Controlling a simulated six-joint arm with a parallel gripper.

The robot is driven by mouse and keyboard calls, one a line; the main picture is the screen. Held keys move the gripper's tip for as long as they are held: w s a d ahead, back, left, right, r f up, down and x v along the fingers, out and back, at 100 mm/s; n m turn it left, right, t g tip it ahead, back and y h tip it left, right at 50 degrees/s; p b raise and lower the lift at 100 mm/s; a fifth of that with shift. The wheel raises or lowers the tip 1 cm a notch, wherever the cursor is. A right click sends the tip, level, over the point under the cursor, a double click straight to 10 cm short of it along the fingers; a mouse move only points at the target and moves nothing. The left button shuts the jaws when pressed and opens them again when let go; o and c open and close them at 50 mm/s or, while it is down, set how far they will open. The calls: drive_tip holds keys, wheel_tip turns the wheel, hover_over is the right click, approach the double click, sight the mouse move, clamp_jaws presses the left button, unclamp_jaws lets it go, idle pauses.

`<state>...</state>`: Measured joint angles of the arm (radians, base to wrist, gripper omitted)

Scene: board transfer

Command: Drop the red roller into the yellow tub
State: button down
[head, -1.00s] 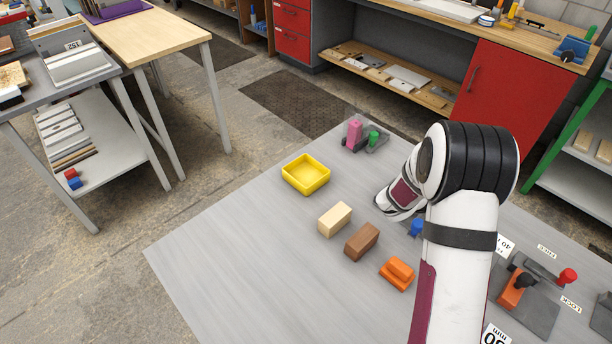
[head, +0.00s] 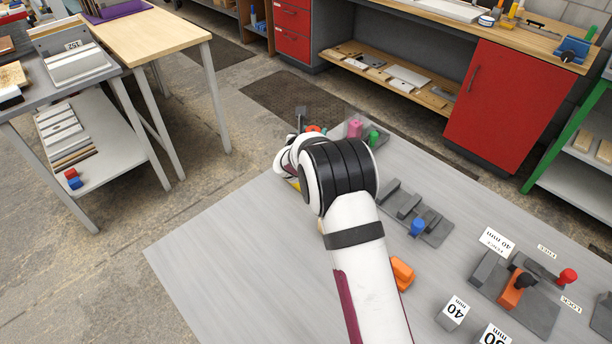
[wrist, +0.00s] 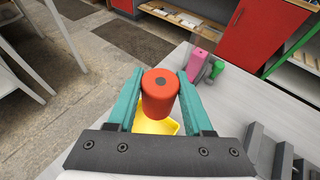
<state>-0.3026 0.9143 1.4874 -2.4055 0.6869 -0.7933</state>
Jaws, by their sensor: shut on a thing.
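The red roller (wrist: 160,95) is held between the two teal fingers of my gripper (wrist: 160,103) in the wrist view. In the head view, a small red part of the roller (head: 314,129) shows past my arm. The yellow tub (wrist: 156,124) is beneath and behind the roller in the wrist view, partly hidden by the roller and my gripper. In the head view, my arm hides nearly all of the tub. The roller appears above the tub; its exact height over it is hard to tell.
A blue piece (head: 418,226) sits on a grey rack at right. An orange block (head: 402,272) is beside my arm. The table's left part is clear.

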drive_tip(key=shift+f, duration=2.8)
drive_tip(key=shift+c, duration=1.1)
unclamp_jaws()
drive_tip(key=v, duration=1.5)
drive_tip(key=shift+s+r, duration=0.2)
drive_tip(key=shift+s, duration=0.15)
